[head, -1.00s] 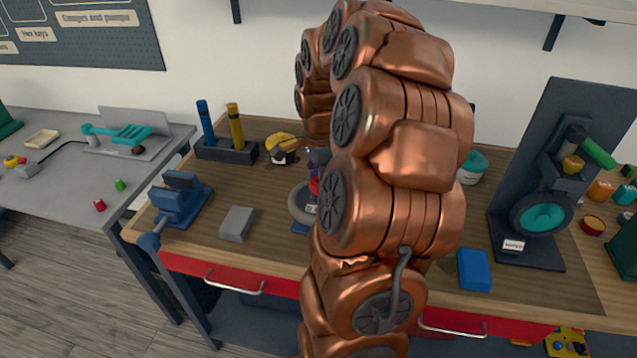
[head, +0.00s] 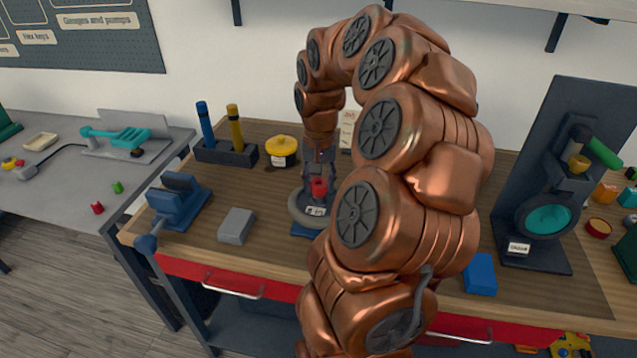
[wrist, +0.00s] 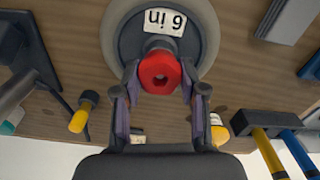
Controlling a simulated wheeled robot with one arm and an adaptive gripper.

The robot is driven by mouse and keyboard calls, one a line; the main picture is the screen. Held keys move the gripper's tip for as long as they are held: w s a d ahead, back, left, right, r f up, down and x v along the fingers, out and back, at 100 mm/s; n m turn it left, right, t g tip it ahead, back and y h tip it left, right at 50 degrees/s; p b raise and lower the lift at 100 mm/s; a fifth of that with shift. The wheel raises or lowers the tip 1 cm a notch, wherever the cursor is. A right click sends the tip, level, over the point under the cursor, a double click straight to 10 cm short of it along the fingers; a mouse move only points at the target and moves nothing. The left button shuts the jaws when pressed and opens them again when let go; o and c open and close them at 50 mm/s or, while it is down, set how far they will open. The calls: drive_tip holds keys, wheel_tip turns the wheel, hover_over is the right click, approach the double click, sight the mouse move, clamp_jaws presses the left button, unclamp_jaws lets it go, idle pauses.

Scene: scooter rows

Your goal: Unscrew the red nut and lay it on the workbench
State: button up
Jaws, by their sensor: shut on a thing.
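The red nut (head: 319,187) sits at the middle of a round wheel (head: 297,207) with a pale rim and a dark centre. The wheel rests on the wooden workbench (head: 262,192) and bears a white label, which reads "6 in" in the wrist view. My gripper (head: 318,181) points down over the wheel, its fingers around the nut. In the wrist view my gripper (wrist: 160,88) has one finger on each side of the red nut (wrist: 160,73), shut on it. A dark shaft shows just beyond the nut. My arm hides part of the bench to the right.
A blue vise (head: 177,205) and a grey block (head: 236,225) stand left of the wheel. A yellow-lidded tub (head: 283,150) and a holder (head: 226,153) with blue and yellow tools are behind. A blue block (head: 480,274) lies right.

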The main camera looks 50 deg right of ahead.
sight(320, 186)
drive_tip(key=n, duration=0.7)
drive_tip(key=shift+s+f, duration=0.15)
drive_tip(key=shift+s, duration=0.05)
drive_tip(key=o, duration=1.2)
drive_tip(key=shift+w+r, duration=0.1)
drive_tip(key=shift+r, duration=0.15)
wheel_tip(320, 186, up, 12)
drive_tip(key=shift+f, duration=0.15)
